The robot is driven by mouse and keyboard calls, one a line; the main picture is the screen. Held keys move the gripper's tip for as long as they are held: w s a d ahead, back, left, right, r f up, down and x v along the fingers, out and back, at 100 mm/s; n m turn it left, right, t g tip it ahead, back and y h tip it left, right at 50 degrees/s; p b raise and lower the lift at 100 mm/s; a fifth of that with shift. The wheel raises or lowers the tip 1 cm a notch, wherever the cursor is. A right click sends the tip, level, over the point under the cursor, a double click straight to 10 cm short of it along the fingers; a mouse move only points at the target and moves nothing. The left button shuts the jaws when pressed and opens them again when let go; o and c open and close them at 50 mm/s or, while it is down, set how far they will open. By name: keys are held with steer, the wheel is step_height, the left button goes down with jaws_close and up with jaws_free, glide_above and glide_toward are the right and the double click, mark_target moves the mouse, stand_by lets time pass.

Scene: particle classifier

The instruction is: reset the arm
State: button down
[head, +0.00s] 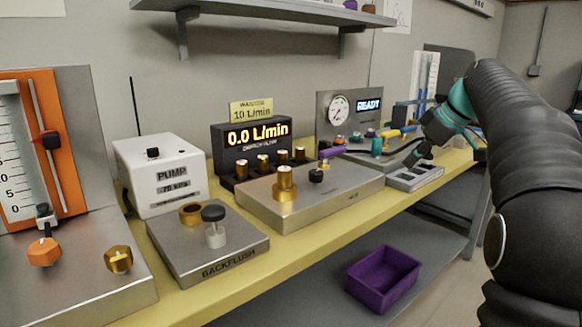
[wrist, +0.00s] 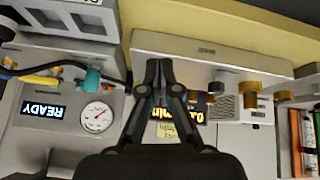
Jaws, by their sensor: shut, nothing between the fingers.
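My gripper (head: 418,155) is at the right in the head view, at the end of my dark arm, above the bench near a small grey slotted tray. In the wrist view my gripper (wrist: 158,68) has its fingers together with nothing between them. It is pointed toward the steel block (head: 310,190), and appears apart from it. The steel block (wrist: 205,50) shows upside down in the wrist view. I cannot tell the exact height of the fingertips above the bench.
The yellow bench (head: 300,258) carries a white pump (head: 160,175), a display reading 0.0 L/min (head: 257,134), a backflush block (head: 205,250) and a gauge panel reading READY (head: 350,100). The grey slotted tray (head: 415,178) is under my gripper. A purple bin (head: 383,278) is on the lower shelf.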

steer(key=s+a+f+m+g+h, duration=0.1)
steer(key=s+a+f+m+h, duration=0.2)
steer(key=s+f+m, duration=0.9)
steer(key=s+a+f, duration=0.3)
steer(key=s, duration=0.4)
steer(key=s+a+f+n+t, duration=0.1)
steer(key=s+a+f, duration=0.2)
steer(key=s, duration=0.5)
steer(key=s+a+f+h, duration=0.1)
steer(key=s+a+f, duration=0.2)
steer(key=s, duration=0.4)
steer(key=shift+s+a+n, duration=0.15)
steer(key=shift+s+n, duration=0.15)
steer(key=shift+s, duration=0.1)
